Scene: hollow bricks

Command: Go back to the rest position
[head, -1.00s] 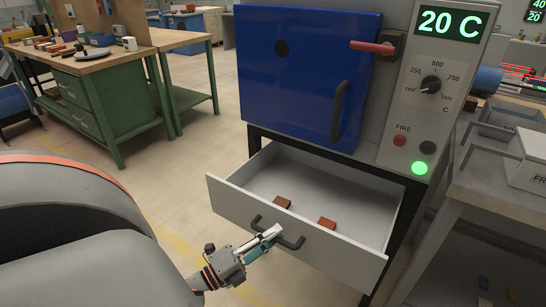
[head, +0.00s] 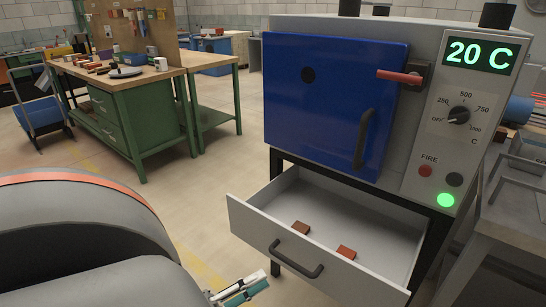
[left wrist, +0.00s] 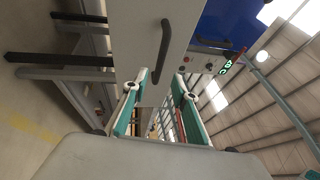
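My left gripper (head: 240,290) shows at the bottom edge of the head view, in front of the drawer and apart from its handle (head: 296,262). In the left wrist view my left gripper (left wrist: 158,102) has its two teal fingers spread with nothing held between them. The drawer (head: 300,242) under the kiln stands pulled out. Two red-brown bricks, one to the left (head: 301,228) and one to the right (head: 346,252), lie on its floor. The drawer front and handle (left wrist: 163,50) also show in the left wrist view. My right gripper is out of view.
The grey kiln has a shut blue door (head: 335,105) and a panel reading 20 C (head: 478,51), with a lit green lamp (head: 446,200). A green workbench (head: 125,110) stands back left. A grey table (head: 490,225) is at the right. The floor between is clear.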

